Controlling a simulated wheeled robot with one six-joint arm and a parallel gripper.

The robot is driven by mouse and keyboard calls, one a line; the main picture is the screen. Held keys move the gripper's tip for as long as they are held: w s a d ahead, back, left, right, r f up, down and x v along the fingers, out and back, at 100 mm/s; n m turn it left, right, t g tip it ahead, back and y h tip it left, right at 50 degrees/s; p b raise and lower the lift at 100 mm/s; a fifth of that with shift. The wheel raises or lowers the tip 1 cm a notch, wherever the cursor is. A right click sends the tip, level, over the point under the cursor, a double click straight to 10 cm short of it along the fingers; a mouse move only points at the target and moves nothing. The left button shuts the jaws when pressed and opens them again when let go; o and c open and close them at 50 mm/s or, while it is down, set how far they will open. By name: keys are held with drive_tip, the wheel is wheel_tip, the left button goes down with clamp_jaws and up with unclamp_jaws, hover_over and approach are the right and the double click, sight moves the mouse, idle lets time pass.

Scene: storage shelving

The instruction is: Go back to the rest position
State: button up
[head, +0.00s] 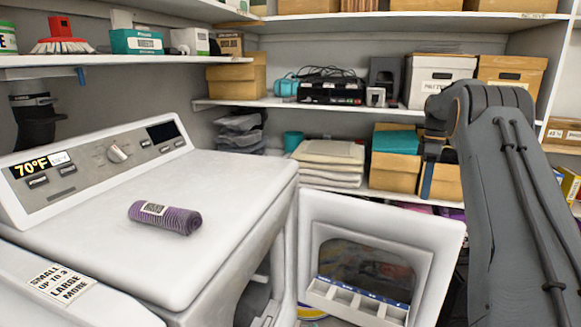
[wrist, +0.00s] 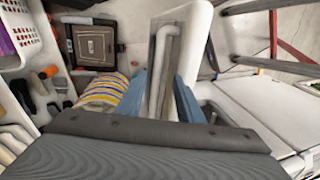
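My gripper (wrist: 162,98) shows in the wrist view with its two blue fingers apart. A pale, tube-like shape shows between and beyond the fingers; I cannot tell how far off it is, and nothing is visibly clamped. In the head view my arm rises at the right and bends down at its top, in front of the back shelves. The gripper's fingertips cannot be made out clearly there.
A white machine (head: 225,215) with a purple rolled towel (head: 165,217) on top stands at the left. Its white door (head: 432,235) hangs open near my arm. Shelves with boxes (head: 438,78) line the back. In the wrist view a white basket (wrist: 20,32) is at the upper left.

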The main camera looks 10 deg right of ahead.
drive_tip(key=s+a+m+p, duration=0.1)
drive_tip(key=s+a+m, duration=0.1)
drive_tip(key=s+a, duration=0.35)
drive_tip(key=s+a+r+m, duration=0.1)
drive_tip(key=s+a+m, duration=0.1)
drive_tip(key=a, duration=0.6)
drive_tip(key=s+a+m+p, duration=0.1)
drive_tip(key=s+a, duration=0.3)
drive_tip(key=a, duration=0.3)
drive_tip(key=s+a+f+m, duration=0.1)
drive_tip(key=s+a, duration=0.3)
drive_tip(key=s, duration=0.4)
drive_tip(key=s+a+f+m+t+p, duration=0.1)
drive_tip(key=s+a+f+m, duration=0.1)
drive_tip(key=s, duration=0.7)
drive_tip(key=s+a+f+m+h, duration=0.1)
drive_tip(key=s+a+m, duration=0.2)
drive_tip(key=s+a, duration=0.3)
drive_tip(key=s, duration=0.3)
drive_tip(key=shift+a+f+t, duration=0.15)
drive_tip(key=shift+f+t, duration=0.15)
drive_tip(key=shift+t, duration=0.1)
